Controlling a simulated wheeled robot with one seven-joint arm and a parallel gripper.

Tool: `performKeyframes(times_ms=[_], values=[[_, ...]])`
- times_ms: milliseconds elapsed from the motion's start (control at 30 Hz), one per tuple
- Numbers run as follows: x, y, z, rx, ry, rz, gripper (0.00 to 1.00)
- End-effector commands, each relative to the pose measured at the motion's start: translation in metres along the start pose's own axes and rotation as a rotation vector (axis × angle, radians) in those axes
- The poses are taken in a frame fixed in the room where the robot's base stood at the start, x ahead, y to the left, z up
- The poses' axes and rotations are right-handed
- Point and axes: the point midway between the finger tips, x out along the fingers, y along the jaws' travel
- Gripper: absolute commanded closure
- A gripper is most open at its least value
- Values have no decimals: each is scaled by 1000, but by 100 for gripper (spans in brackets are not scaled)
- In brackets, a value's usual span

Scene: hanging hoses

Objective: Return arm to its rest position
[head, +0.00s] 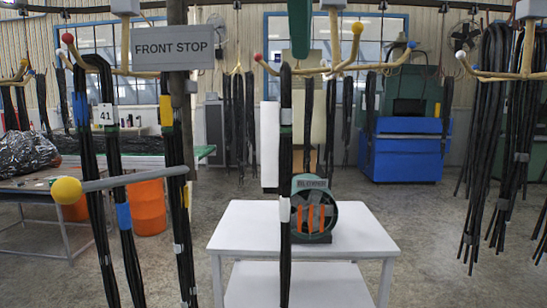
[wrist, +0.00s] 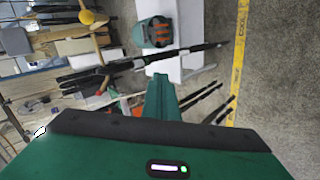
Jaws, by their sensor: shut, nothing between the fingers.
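My gripper (wrist: 160,78) shows in the wrist view as a narrow green piece beyond the dark-edged wrist housing. Its fingers are together and nothing is between them. A black hose bundle (wrist: 185,52) crosses the wrist view just beyond the fingertips, apart from them as far as I can tell. In the head view, a green part of my arm (head: 300,28) comes down at the top middle. A black hose bundle (head: 285,160) with white bands hangs below and beside it.
A white table (head: 235,230) holds a green round machine (head: 316,222). At left, hoses hang near a FRONT STOP sign (head: 173,48) and a bar with a yellow ball (head: 67,190). More hoses (head: 490,110) hang at right. Open floor (head: 430,240) lies right of the table.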

Motion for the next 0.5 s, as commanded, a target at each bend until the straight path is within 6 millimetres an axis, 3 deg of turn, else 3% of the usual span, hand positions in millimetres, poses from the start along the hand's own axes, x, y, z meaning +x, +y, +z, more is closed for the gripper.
performKeyframes(times_ms=[167, 267, 367, 500], values=[[42, 0, 49, 165, -59, -54, 100], [73, -4, 89, 296, -105, -92, 100], [109, -15, 140, 459, -165, -137, 100], [156, -44, 213, 689, -258, -198, 100]])
